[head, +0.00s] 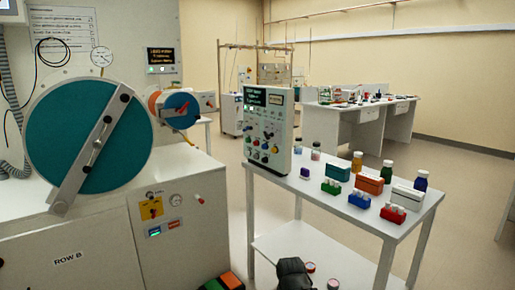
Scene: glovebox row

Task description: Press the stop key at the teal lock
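The teal lock (75,140) is a large round teal door in a pale ring at the left, with a grey bar slanting across its front. On the cabinet face to its lower right is a small red key (173,225), with a small green-lit key or display (154,232) to its left. The lettering on the red key is too small to read. A yellow plate with a dark knob (151,208) sits just above them. No gripper fingers can be made out in this view.
A white lever with a red tip (198,199) sticks out right of the keys. A white table (345,208) with bottles, coloured boxes and a control panel (267,130) stands to the right. A dark shape (293,273) at the bottom edge is unclear. Open floor lies beyond the table.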

